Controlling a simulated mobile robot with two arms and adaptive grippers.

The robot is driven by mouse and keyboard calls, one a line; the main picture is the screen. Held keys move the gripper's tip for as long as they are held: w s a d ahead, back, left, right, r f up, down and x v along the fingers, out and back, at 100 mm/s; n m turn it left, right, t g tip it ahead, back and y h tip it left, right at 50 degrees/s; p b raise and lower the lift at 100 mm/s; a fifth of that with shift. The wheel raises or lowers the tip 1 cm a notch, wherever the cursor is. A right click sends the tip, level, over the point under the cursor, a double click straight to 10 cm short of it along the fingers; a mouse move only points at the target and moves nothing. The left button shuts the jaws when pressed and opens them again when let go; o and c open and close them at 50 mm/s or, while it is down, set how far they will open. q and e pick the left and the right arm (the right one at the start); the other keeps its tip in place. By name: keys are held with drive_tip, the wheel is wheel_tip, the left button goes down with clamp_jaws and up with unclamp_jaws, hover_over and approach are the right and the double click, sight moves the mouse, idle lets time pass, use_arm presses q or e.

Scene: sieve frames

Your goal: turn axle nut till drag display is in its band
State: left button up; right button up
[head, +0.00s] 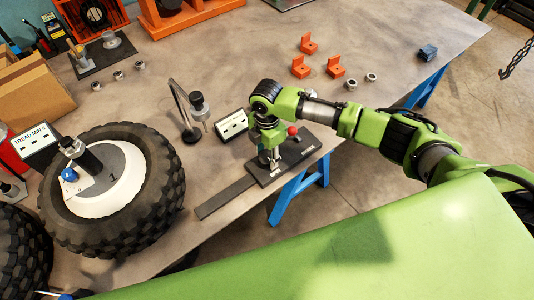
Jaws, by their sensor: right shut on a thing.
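My right gripper (269,157) reaches down over a black base plate (290,160) at the front edge of the table. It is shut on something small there. The axle nut cannot be made out, as the gripper and wrist cover that spot. A small white display (232,125) with dark marks stands just left of the gripper; its reading is too small to tell. A red ball knob (292,130) shows right beside the gripper. My left gripper is not in view.
A big tyre (150,170) with a white hub lies at the left, by a tread sign (34,139). A stand (181,105) rises left of the display. A flat dark bar (228,196) lies along the front edge. Orange blocks (301,67) and metal rings sit farther back.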

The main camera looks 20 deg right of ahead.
sight(267, 157)
drive_tip(key=o, duration=1.1)
drive_tip(key=shift+r, duration=0.15)
wheel_tip(267, 157, up, 12)
